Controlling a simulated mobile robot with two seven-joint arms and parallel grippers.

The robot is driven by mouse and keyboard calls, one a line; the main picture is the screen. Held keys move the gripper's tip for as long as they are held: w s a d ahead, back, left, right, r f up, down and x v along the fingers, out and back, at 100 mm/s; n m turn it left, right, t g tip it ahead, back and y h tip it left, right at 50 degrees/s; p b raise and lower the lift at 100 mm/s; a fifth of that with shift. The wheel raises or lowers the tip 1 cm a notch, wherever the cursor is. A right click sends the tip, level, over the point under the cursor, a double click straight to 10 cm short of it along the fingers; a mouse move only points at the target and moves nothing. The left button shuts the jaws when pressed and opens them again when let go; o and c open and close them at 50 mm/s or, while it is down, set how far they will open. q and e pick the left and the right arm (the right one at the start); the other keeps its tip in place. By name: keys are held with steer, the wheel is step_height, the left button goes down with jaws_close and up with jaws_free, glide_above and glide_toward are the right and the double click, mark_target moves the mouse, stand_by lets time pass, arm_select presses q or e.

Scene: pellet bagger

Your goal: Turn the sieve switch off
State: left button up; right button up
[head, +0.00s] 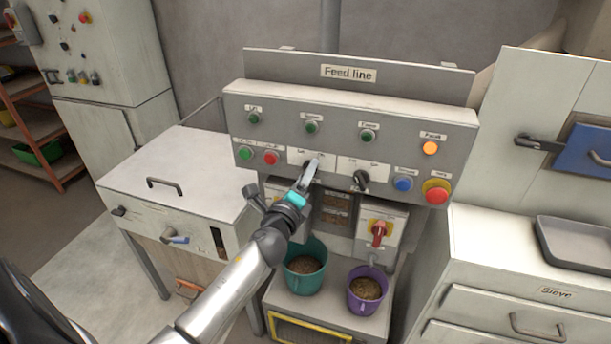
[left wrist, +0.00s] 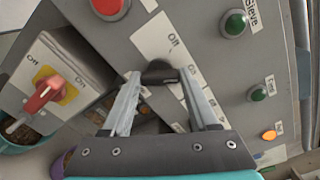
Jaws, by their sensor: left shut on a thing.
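My left gripper (head: 313,168) reaches up from below to the left rotary switch on the grey "Feed line" panel (head: 405,113). In the left wrist view its two fingers (left wrist: 160,76) are closed on the black switch knob (left wrist: 158,69), one on each side. The knob sits on a white plate (left wrist: 158,38) marked with on and off labels. In the head view the gripper hides most of this knob. A dark green lamp labelled "Sieve" (left wrist: 235,23) is close to the plate; it also shows in the head view (head: 311,126). My right gripper is not in view.
A second black knob (head: 361,180) is just right of my gripper. Red (head: 271,157) and green (head: 245,153) buttons are on its left. A red stop button (head: 437,192) and a lit orange lamp (head: 431,148) are on the right. Teal (head: 305,279) and purple (head: 367,299) buckets stand below.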

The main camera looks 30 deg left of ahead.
arm_select(q)
steer(key=shift+n, duration=0.3)
steer(key=n+p, duration=0.1)
steer(key=n, duration=1)
steer(key=shift+n, duration=0.3)
stand_by(0.5)
steer(key=o, duration=1.4)
steer(key=shift+s, duration=0.1)
steer(key=b+v, duration=0.1)
steer(key=v, duration=1.4)
steer(key=shift+s, duration=0.1)
